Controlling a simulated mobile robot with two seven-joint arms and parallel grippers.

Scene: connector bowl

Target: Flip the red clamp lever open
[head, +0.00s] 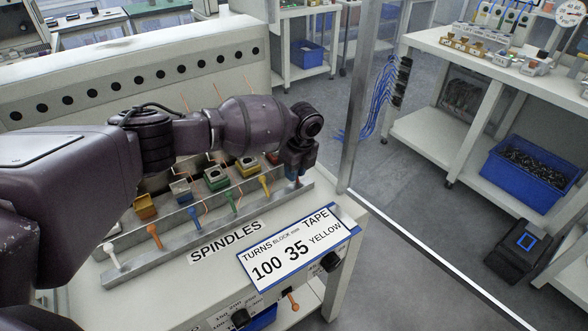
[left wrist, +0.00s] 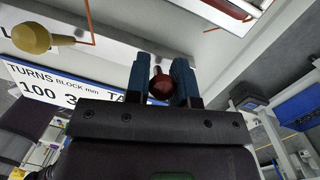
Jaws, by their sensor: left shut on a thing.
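The red clamp lever (left wrist: 160,86) shows its rounded red knob in the left wrist view, between the two blue fingers of my left gripper (left wrist: 161,74). The fingers are shut on it. In the head view my left gripper (head: 296,176) points down at the right end of the grey rail (head: 185,228); the red lever is mostly hidden there behind the gripper. Whether the lever is tilted or upright, I cannot tell. My right gripper is in neither view.
Along the rail stand white (head: 111,258), orange (head: 155,237), blue (head: 193,219), green (head: 230,201) and yellow (head: 265,186) levers. Coloured blocks sit behind them. A sign (head: 300,248) stands in front. A metal post (head: 357,90) rises close to the right of my gripper.

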